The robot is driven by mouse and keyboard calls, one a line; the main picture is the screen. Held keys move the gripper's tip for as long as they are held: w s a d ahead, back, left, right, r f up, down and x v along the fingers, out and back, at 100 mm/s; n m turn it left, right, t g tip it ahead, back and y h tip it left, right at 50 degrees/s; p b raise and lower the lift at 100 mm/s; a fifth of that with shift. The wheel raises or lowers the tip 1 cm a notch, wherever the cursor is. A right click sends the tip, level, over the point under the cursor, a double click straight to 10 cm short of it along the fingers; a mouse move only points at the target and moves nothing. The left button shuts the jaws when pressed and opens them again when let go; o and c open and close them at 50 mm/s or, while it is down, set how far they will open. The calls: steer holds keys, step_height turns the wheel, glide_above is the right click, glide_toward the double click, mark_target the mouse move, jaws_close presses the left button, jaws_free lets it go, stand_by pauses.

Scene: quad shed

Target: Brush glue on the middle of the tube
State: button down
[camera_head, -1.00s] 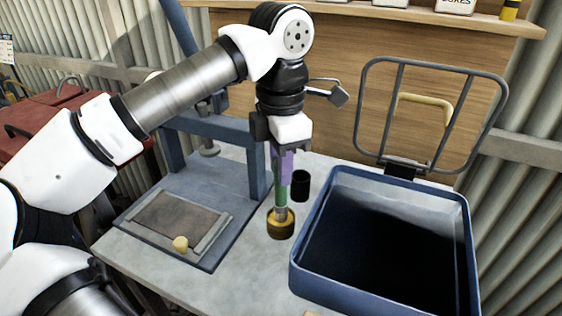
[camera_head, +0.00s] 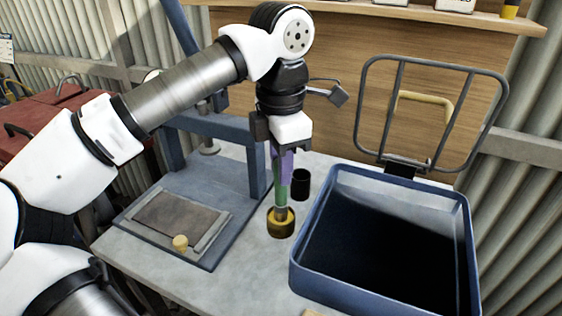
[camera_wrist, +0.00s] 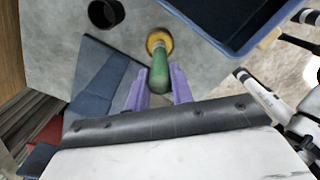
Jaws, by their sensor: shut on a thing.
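My gripper (camera_head: 281,160), with purple fingers, points straight down and is shut on a green-handled brush (camera_head: 281,190). The brush is upright. Its lower end is at the round yellow pot (camera_head: 281,229) on the grey bench, and the pot's rim hides the tip. In the wrist view the purple fingers (camera_wrist: 160,92) stand on both sides of the green handle (camera_wrist: 159,72), with the yellow pot (camera_wrist: 159,38) beyond. A flat brown-grey piece (camera_head: 182,219) lies on the blue press base at the left. I cannot tell if it is the tube.
A black cup (camera_head: 300,184) stands just behind the pot. A deep blue bin (camera_head: 318,270) with a raised wire frame (camera_head: 383,110) fills the right side.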

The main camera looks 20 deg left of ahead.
steer(key=shift+r+p, duration=2.65)
steer(key=shift+r, duration=0.8)
